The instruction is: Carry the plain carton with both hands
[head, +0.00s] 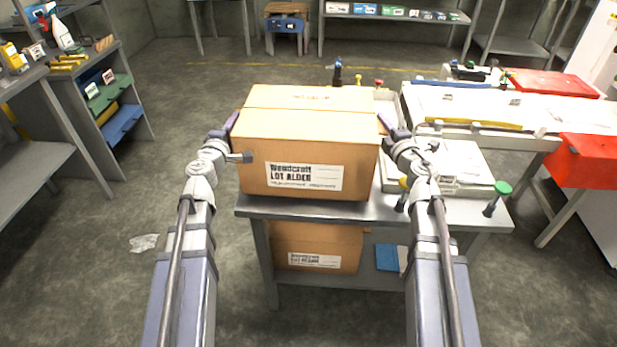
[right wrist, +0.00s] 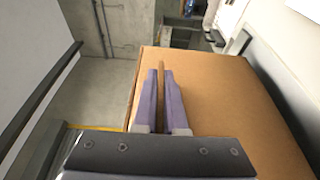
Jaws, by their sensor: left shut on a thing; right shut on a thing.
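A large brown carton (head: 308,140) with a white printed label is at the left part of a grey table (head: 360,208). It looks upright and level; I cannot tell whether its base touches the tabletop. My left gripper (head: 231,122) is shut at the carton's left side, its grip partly hidden. My right gripper (head: 385,123) is at the right side. In the right wrist view, the right gripper's fingers (right wrist: 162,85) are shut on a thin brown edge beside the carton's broad face (right wrist: 215,95).
A similar labelled carton (head: 316,248) sits on the table's lower shelf. Equipment with a green knob (head: 503,188) stands right of the carton. A white-topped bench (head: 560,115) with red bins (head: 590,160) is at the right. Shelving (head: 110,95) is at the left; open floor (head: 165,150) lies between.

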